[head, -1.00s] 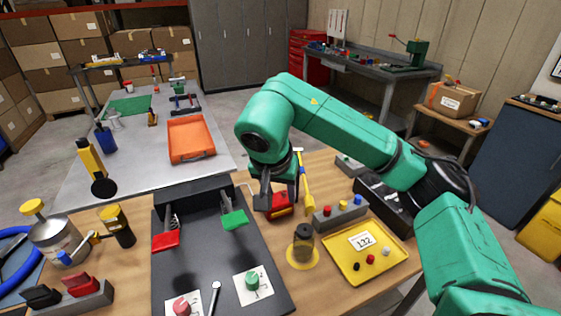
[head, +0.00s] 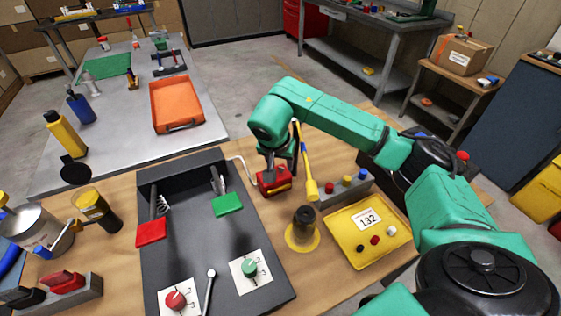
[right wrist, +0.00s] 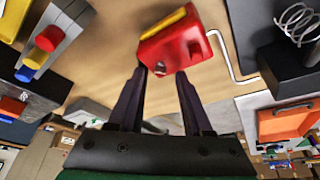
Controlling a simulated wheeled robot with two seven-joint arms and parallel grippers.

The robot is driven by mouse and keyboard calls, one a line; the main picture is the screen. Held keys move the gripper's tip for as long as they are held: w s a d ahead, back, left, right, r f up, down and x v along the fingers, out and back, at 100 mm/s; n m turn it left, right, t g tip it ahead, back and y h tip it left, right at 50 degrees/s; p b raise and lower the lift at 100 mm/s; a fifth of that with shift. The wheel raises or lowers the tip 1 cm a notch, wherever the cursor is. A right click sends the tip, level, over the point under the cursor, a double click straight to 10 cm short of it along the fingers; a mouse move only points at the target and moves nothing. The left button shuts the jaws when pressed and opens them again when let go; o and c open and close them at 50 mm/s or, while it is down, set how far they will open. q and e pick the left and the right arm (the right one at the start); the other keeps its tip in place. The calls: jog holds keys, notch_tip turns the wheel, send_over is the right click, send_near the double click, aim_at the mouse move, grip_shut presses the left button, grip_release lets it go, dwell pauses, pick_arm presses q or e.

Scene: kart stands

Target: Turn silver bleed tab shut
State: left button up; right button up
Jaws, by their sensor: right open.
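A red block with a yellow strip (head: 273,181) sits on the wooden table beside the black pedal board (head: 215,248). In the right wrist view the red block (right wrist: 176,40) lies just past my fingertips, with a small silver piece (right wrist: 160,69) on its near end. I take this as the bleed tab, but it is too small to tell its turn. My right gripper (head: 281,168) is at the red block, partly hiding it. In the right wrist view my right gripper (right wrist: 161,76) is open, its fingertips either side of the silver piece, contact unclear. My left gripper is out of view.
A thin bent pipe (head: 243,166) runs beside the red block. A yellow brush-like tool (head: 306,170) stands close to my right gripper. A dark bottle (head: 303,222), a yellow tray (head: 348,240) and a grey block with coloured knobs (head: 344,194) are nearby.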

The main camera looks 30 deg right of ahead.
jog(key=shift+f, duration=0.35)
grip_shut()
jog(key=shift+w+m, duration=0.1)
jog(key=shift+m, duration=0.2)
jog(key=m+g+h, duration=0.1)
jog(key=m, duration=0.3)
jog(key=shift+w+a+b, duration=0.1)
jog(key=shift+w+b, duration=0.05)
jog(key=shift+b, duration=0.15)
jog(key=m, duration=0.2)
jog(key=m+g, duration=0.2)
jog(key=m, duration=0.1)
jog(key=shift+w+m+h, duration=0.25)
jog(key=shift+m+h, duration=0.05)
jog(key=shift+g, duration=0.3)
